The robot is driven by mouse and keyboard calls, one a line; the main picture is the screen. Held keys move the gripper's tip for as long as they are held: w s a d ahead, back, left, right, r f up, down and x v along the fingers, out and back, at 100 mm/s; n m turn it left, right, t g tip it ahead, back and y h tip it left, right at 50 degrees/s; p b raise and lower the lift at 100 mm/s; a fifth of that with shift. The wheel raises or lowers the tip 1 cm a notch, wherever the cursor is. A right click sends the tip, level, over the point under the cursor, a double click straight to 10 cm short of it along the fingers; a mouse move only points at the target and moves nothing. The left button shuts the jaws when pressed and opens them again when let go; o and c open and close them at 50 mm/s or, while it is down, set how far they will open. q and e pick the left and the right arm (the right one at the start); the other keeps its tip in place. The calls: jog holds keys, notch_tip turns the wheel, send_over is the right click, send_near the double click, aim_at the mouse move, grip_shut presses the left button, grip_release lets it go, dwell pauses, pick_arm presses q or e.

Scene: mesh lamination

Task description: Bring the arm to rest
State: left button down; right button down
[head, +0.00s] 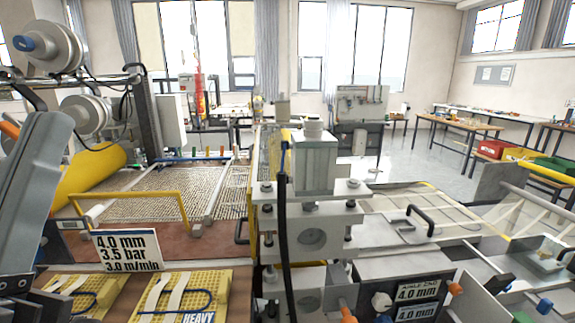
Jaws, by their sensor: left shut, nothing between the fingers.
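My left gripper (36,180) is at the left edge of the head view, a grey metal shape cut off by the frame. It is shut, with nothing seen held in it. It is in front of the bench's left side, left of the white sign (126,251) reading 4.0 mm, 3.5 bar, 3.0 m/min. Its fingertips are not clear to see. My right gripper is not in view.
A roller press (313,165) stands mid-bench with a black cable in front. Two yellow pads (178,297) lie at the front left, one marked HEAVY. A yellow roll (92,176) and a mesh sheet (150,193) lie behind. A black handle (421,219) stands right of the press.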

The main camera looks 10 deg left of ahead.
pick_arm(q)
notch_tip(320, 180, up, 37)
jog(key=w+d+m+g+h+p, duration=0.1)
jog(key=h+p, duration=0.2)
jog(key=p, duration=3.5)
jog(key=shift+w+d+f, duration=0.15)
jog(key=shift+w+d, duration=0.05)
jog(key=shift+d, duration=0.15)
jog(key=shift+f, duration=0.1)
